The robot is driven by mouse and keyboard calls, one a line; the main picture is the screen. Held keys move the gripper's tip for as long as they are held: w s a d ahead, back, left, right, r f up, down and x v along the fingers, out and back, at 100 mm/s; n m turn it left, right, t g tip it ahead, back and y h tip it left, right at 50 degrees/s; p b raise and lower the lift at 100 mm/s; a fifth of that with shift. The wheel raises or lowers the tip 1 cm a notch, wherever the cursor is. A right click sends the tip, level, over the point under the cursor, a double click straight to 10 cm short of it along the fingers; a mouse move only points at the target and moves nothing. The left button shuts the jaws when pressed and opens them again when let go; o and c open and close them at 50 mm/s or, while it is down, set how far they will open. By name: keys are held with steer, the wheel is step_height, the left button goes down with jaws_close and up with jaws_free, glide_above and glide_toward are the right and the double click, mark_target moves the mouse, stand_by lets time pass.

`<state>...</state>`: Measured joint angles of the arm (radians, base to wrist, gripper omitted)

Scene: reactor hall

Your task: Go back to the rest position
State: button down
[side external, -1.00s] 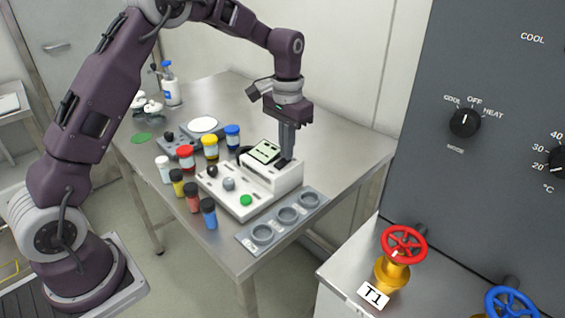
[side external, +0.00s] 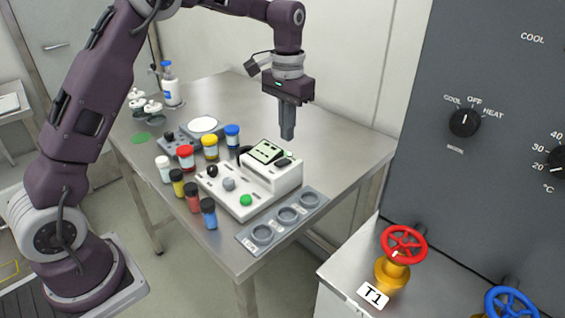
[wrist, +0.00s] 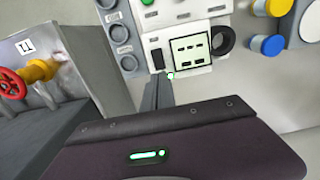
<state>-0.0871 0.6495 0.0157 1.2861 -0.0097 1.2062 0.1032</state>
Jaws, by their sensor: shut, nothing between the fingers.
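My gripper (side external: 287,136) is shut and empty, pointing straight down. It hangs above the steel table, just behind and above the white instrument (side external: 245,205), apart from it. The instrument has a small greenish display (side external: 266,152), a dark slot or button on top, and knobs and a green button on its front. In the wrist view the closed fingers (wrist: 160,88) show from above beside the instrument (wrist: 172,36) and its display (wrist: 190,48).
Several capped vials, including a blue one (side external: 209,214), stand left of the instrument. A grey holder (side external: 283,220) with round wells lies in front. A wash bottle (side external: 170,84) stands at the back. A red valve wheel (side external: 404,245) and a dark panel (side external: 500,130) are to the right.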

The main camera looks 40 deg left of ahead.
steer(key=shift+r, duration=0.65)
steer(key=s+d+r+t, duration=0.2)
steer(key=s+d+r, duration=0.1)
steer(key=s+r, duration=0.85)
steer(key=s+f+t, duration=0.1)
steer(key=s+f, duration=0.1)
steer(key=s, duration=0.8)
steer(key=s+d+f+t, duration=0.1)
steer(key=s+f+t, duration=0.1)
steer(key=s, duration=0.8)
steer(key=shift+s+d+f+t, duration=0.15)
steer(key=shift+s+d+t, duration=0.05)
steer(key=shift+t, duration=0.1)
